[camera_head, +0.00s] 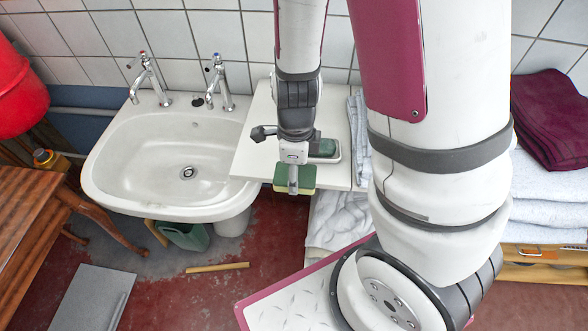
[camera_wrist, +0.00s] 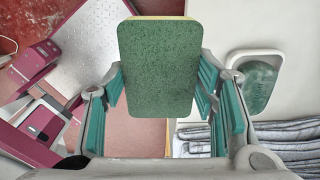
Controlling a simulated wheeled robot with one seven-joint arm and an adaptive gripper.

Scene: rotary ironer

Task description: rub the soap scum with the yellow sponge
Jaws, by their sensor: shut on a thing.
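The yellow sponge (camera_head: 307,187) has a green scouring pad and yellow edges. My gripper (camera_head: 293,181) is shut on it and holds it near the front edge of the white board, right of the sink. In the wrist view the sponge's green face (camera_wrist: 158,66) fills the space between the teal finger pads, with a thin yellow strip at its top edge. I cannot tell from these frames whether the sponge touches the board. I cannot clearly make out the soap scum in either view.
The white sink (camera_head: 128,190) with two taps is left of the board (camera_head: 262,130). A white dish holding something green (camera_head: 323,147) sits on the board behind the sponge. Folded grey cloths (camera_wrist: 292,143) lie beside the board. A wooden table (camera_head: 30,205) stands far left.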

